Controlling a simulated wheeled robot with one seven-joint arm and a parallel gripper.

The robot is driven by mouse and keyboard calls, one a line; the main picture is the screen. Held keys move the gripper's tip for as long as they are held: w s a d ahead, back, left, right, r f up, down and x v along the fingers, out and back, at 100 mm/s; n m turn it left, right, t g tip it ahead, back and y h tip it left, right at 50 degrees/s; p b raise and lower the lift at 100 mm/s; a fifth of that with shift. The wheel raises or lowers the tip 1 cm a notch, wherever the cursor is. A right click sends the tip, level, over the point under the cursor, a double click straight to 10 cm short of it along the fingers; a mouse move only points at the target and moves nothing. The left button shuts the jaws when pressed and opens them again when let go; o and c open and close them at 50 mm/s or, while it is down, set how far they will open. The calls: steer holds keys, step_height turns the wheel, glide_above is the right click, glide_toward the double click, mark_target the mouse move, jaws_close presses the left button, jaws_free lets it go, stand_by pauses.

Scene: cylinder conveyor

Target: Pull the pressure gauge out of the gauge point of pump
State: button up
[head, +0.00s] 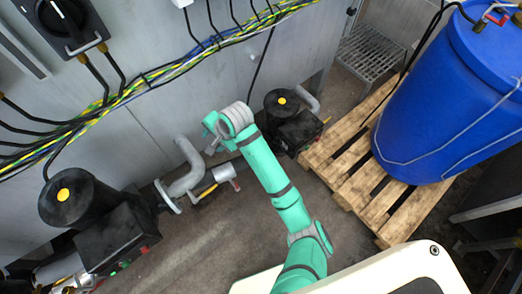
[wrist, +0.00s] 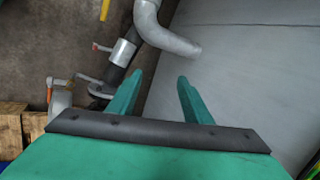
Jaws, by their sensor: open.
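My gripper (wrist: 160,78) is open in the wrist view, its two teal fingers apart with nothing between them. In the head view the end of my arm is over the pipework by the grey wall, between two dark pumps. The near pump (head: 110,235) is at the lower left, with a yellow dot on its round black motor. The far pump (head: 298,130) is near the wall, partly behind my arm. I cannot make out the pressure gauge or its gauge point for certain in either view.
A bent grey pipe (head: 187,165) and a valve with a red handle (head: 225,173) lie near my gripper; this pipe also shows in the wrist view (wrist: 165,35). Cables (head: 150,80) run along the wall. A blue drum (head: 450,100) stands on a wooden pallet (head: 345,185) at right.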

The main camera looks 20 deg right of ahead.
steer(key=s+d+f+g+h, duration=0.1)
steer(key=s+d, duration=0.1)
steer(key=d, duration=0.3)
steer(key=s+d+f+m+g+h, duration=0.1)
steer(key=s+d, duration=0.2)
steer(key=d, duration=0.1)
steer(key=s+d+f+m+g+h, duration=0.1)
steer(key=s+d+g, duration=0.1)
steer(key=d, duration=0.3)
steer(key=shift+s+d, duration=0.3)
steer(key=shift+s, duration=0.05)
steer(key=shift+s+d+f+h, duration=0.1)
steer(key=shift+f+h, duration=0.2)
steer(key=shift+f, duration=0.2)
step_height(320, 180, down, 8)
steer(key=shift+s+f, duration=0.1)
steer(key=shift+f, duration=1)
jaws_close()
